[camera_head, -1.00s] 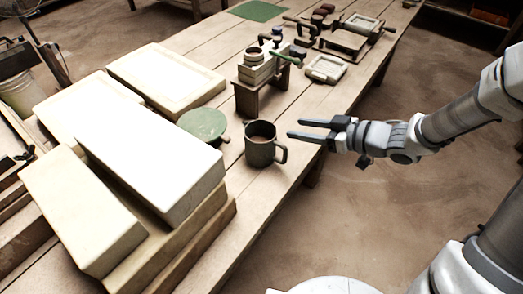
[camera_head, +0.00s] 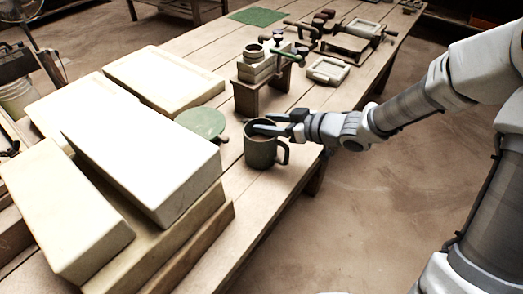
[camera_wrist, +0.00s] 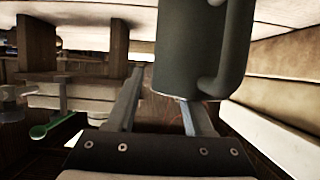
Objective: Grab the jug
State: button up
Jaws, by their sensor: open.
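The jug (camera_head: 262,152) is a dark green-grey mug with a handle on its right side, standing upright on the wooden table near its front edge. My gripper (camera_head: 258,125) is open, its two fingers reaching from the right across the jug's rim in the head view. In the wrist view the jug (camera_wrist: 190,50) looms large at top centre, with its handle to the right. One finger of my gripper (camera_wrist: 158,90) shows left of the jug; the other runs up to the jug, which hides its tip. I cannot tell whether either finger touches it.
Large pale slabs (camera_head: 140,150) are stacked left of the jug. A round green disc (camera_head: 201,122) lies just behind it. A small wooden stand (camera_head: 258,97) with a clamp and blocks is beyond. The table's front edge is bare at the jug's right.

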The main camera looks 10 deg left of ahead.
grip_shut()
jog(key=shift+d, duration=0.1)
dwell(1.2)
